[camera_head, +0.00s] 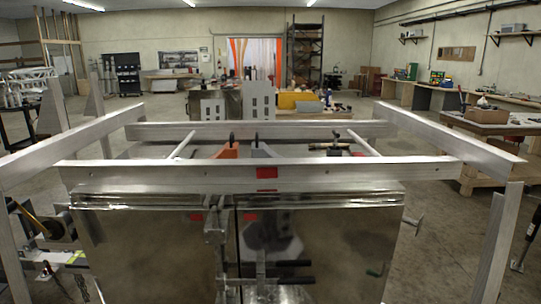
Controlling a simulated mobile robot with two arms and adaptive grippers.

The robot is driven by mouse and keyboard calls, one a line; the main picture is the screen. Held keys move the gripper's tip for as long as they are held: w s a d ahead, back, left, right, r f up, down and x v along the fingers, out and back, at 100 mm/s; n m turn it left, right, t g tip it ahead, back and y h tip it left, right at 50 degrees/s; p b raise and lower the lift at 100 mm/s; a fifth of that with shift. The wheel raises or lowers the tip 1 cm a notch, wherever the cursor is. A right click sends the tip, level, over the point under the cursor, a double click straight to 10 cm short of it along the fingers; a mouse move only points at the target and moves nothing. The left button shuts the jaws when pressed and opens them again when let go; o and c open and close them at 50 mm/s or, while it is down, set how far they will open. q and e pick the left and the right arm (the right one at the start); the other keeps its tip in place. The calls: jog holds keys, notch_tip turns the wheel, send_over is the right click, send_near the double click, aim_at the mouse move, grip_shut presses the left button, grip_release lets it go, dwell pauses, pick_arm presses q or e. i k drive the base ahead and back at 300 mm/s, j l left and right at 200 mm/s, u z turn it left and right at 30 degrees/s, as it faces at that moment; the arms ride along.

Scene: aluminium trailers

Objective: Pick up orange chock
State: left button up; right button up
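An orange wedge-shaped piece that looks like the orange chock (227,151) shows inside the aluminium trailer frame, left of the middle. A small black upright part stands at its top. Its lower part is hidden behind the front rail (350,173). A similar grey wedge (261,150) is just to its right. Neither of my grippers can be made out in the head view, and nothing is seen holding the chock.
Shiny metal panels (140,250) with a central latch (215,235) stand below the front rail. Slanted side rails (440,135) and a back rail (180,130) surround the chock. A dark tool with a brownish handle (328,147) lies inside, right. Open floor (440,235) shows at right.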

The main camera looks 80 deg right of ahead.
aim_at(231, 150)
jog(key=z, duration=2.15)
jog(key=i+j+u, duration=0.1)
jog(key=i, duration=0.25)
jog(key=i+j+u, duration=0.1)
jog(key=i+j, duration=0.2)
